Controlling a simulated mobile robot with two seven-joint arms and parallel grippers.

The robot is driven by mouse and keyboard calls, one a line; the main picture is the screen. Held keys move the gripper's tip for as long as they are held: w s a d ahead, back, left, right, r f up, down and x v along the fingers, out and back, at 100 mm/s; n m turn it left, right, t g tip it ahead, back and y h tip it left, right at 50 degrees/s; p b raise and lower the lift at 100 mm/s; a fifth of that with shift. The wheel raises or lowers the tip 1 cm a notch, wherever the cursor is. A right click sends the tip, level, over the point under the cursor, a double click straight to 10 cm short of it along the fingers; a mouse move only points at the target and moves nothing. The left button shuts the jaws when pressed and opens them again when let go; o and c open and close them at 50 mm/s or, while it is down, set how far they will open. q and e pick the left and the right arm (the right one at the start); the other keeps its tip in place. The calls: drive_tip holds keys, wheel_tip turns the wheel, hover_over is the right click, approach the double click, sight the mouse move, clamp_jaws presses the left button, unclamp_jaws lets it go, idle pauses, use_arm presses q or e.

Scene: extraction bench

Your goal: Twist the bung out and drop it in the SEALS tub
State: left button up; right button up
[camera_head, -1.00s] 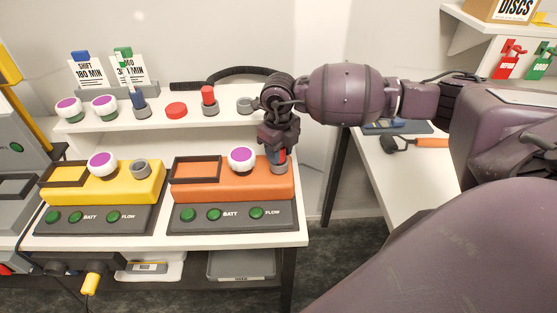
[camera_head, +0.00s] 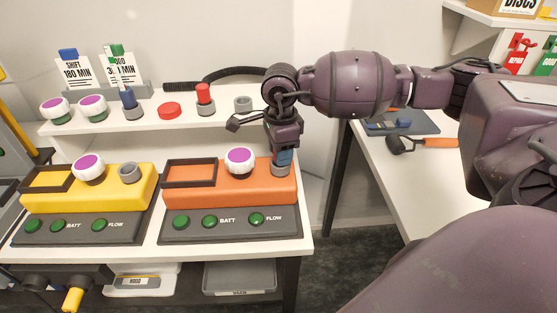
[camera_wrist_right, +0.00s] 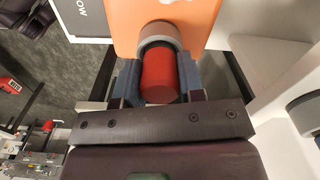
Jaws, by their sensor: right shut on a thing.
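The red bung (camera_wrist_right: 160,76) is a short cylinder in the right wrist view. It stands at the grey collar (camera_wrist_right: 157,34) on the end of the orange unit (camera_wrist_right: 118,20). My right gripper (camera_wrist_right: 160,84) has one blue-grey finger on each side of it and is shut on it. In the head view my right gripper (camera_head: 283,160) points down at the right end of the orange unit, over its grey collar (camera_head: 280,171), and hides the bung. I cannot tell whether the bung is still seated. No tub marked SEALS can be read.
A white-purple knob (camera_head: 240,160) stands beside my gripper. A yellow unit (camera_head: 140,190) is at left. The shelf behind holds a red-topped part (camera_head: 204,94) and an empty grey collar (camera_head: 243,104). Grey (camera_head: 240,277) and white (camera_head: 142,280) trays sit below.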

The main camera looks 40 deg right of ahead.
drive_tip(key=o, duration=0.6)
drive_tip(key=shift+n, duration=0.3)
drive_tip(key=o, duration=0.4)
drive_tip(key=m+p, duration=0.1)
drive_tip(key=m, duration=0.1)
drive_tip(key=shift+r+m, duration=0.15)
drive_tip(key=shift+m, duration=0.25)
drive_tip(key=m+p, duration=0.1)
drive_tip(key=m, duration=0.2)
drive_tip(key=shift+m, duration=0.5)
drive_tip(key=m+p, duration=0.2)
drive_tip(key=m, duration=0.4)
drive_tip(key=m+p, duration=0.2)
drive_tip(key=m, duration=0.2)
drive_tip(key=shift+m, duration=0.9)
use_arm(q)
wheel_tip(320, 180, up, 8)
drive_tip(key=w, duration=0.1)
drive_tip(key=shift+w+f+t, duration=0.2)
drive_tip(key=shift+w+t, duration=0.1)
